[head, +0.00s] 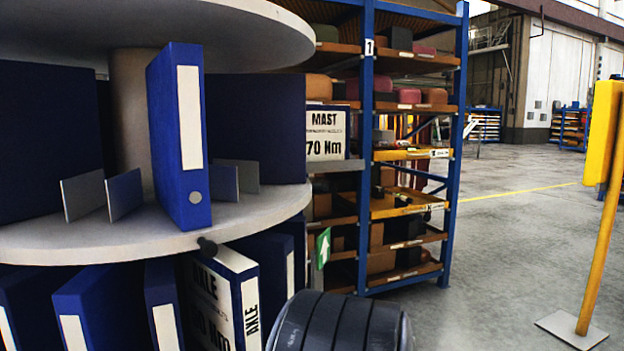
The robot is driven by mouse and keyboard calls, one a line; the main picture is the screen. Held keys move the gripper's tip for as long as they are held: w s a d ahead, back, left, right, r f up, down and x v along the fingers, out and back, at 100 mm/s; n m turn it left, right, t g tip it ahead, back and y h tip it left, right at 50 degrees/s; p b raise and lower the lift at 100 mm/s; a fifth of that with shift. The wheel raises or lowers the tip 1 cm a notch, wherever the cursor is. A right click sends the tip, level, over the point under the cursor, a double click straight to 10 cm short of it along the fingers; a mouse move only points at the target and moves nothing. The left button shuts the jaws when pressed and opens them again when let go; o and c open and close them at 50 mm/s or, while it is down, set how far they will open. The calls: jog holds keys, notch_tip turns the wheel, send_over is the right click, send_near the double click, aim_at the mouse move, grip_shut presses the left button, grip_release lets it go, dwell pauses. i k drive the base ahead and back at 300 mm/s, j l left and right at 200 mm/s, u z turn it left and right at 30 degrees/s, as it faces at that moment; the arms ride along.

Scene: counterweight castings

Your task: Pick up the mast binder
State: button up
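The mast binder (327,134) stands upright right of the round stand's upper tier, its white face reading "MAST" and "70 Nm" turned toward me. A thin blue edge shows along its top. Its left side is partly covered by a dark blue binder (258,120) on the stand. I cannot tell whether it rests on the stand or on the grey ledge (340,166) under it. My gripper is not seen in the head view.
A round grey stand (150,240) fills the left, with a blue binder (180,140) jutting at its front edge. Its lower tier holds several binders, including an axle binder (222,300). A blue rack (452,150) stands behind. A yellow post (598,230) stands right; floor between is clear.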

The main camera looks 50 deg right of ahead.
aim_at(329, 126)
jog(key=z, duration=1.75)
